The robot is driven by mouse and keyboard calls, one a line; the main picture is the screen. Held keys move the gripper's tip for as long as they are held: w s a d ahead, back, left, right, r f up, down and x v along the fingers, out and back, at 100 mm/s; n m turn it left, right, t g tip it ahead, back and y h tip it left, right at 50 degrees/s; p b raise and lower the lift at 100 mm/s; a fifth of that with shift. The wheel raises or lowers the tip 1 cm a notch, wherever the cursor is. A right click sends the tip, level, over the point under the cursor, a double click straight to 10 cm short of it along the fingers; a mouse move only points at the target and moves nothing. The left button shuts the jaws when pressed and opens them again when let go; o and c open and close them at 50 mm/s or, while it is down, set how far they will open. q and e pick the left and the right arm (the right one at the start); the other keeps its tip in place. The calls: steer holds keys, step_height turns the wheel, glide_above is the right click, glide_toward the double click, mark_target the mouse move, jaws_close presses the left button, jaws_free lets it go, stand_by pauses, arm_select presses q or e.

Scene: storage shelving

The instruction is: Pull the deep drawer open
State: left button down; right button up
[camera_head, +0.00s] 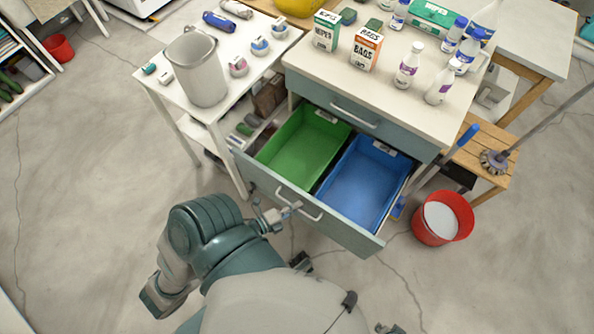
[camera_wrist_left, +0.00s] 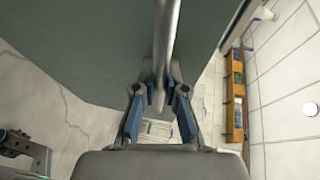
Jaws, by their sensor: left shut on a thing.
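The deep drawer (camera_head: 345,233) stands well out from the grey-blue cabinet, below a shallower shut drawer (camera_head: 385,130). It holds a green bin (camera_head: 343,128) on the left and a blue bin (camera_head: 407,163) on the right. Its front has a pale bar handle (camera_head: 312,212). My left gripper (camera_head: 286,212) is at the left part of this handle. In the left wrist view its two fingers (camera_wrist_left: 159,88) are shut on the handle bar (camera_wrist_left: 166,35), one on each side. I cannot make out my right gripper in either view.
A white side table (camera_head: 165,80) with a grey pitcher (camera_head: 198,75) stands left of the cabinet. Bottles and boxes stand on the cabinet top (camera_head: 340,70). A red bucket (camera_head: 458,228) is on the floor close to the drawer's right side. The floor in front is clear.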

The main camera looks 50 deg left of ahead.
arm_select(q)
steer(key=shift+s+f, duration=0.1)
steer(key=shift+f, duration=0.1)
steer(key=c, duration=1.2)
jaws_free()
steer(key=v, duration=1.2)
